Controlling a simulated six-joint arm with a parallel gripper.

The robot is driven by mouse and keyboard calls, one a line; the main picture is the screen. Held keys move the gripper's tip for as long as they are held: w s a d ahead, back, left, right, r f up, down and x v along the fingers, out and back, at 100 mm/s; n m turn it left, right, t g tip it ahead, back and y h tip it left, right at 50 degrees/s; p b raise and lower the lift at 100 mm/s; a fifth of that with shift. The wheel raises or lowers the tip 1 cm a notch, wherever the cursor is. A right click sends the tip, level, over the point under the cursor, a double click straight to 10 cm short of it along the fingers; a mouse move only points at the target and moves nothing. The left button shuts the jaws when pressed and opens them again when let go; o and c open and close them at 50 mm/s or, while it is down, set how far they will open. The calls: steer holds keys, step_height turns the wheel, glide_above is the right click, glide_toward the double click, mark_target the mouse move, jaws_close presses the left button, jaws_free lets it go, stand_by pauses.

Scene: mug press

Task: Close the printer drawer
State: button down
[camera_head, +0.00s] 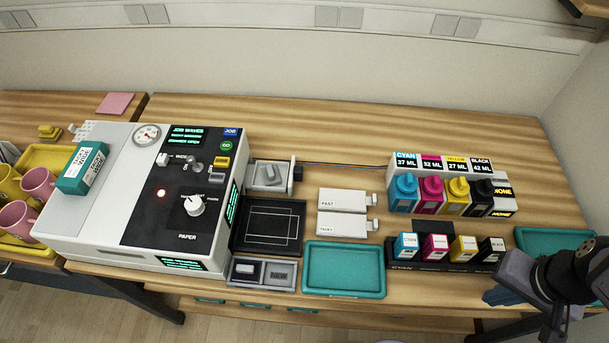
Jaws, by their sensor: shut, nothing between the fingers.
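The printer (140,200) is a large white box with a black control panel on the left half of the bench. Its display has a line that seems to read drawer open. A small light grey drawer (282,186) sticks out from the printer's right side, near the back. A grey block lies in it and a dark knob (297,173) is on its outer end. My gripper (500,292) is at the lower right corner, shut and empty, far from the drawer. Part of my arm is cut off by the picture edge.
A black tray (300,231) and a grey holder marked NEW (291,277) sit beside the printer. Two white boxes (342,201), a teal tray (344,245), ink bottles (431,190) and cartridges (436,244) stand between drawer and gripper. The back of the bench is clear.

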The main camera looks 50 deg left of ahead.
steer(key=w+a+n+b, duration=0.1)
steer(key=a, duration=0.2)
steer(key=w+a+n+y+b, duration=0.1)
steer(key=w+a, duration=0.1)
steer(key=a, duration=0.2)
steer(key=w+a+n+b, duration=0.1)
steer(key=a, duration=0.3)
steer(key=shift+w+a+f+t+y, duration=0.25)
steer(key=shift+t+y, duration=0.05)
steer(key=s+a+r+n+g+y+b, duration=0.1)
steer(key=s+a+n+y+b, duration=0.15)
steer(key=a, duration=1.05)
steer(key=s+a+r+n+g+y+b, duration=0.1)
steer(key=s+a+r+n+y+b, duration=0.15)
steer(key=a, duration=1.15)
steer(key=x, duration=0.6)
steer(key=d+p+x, duration=0.1)
steer(key=x, duration=0.3)
steer(key=shift+s+f, duration=0.3)
steer(key=shift+s, duration=0.1)
steer(key=shift+s+a+f+p, duration=0.15)
steer(key=shift+s+a+p, duration=0.55)
steer(key=shift+s+a, duration=0.35)
steer(key=shift+s+a+f, duration=0.1)
steer(key=shift+s+a, duration=0.2)
steer(key=shift+a, duration=0.25)
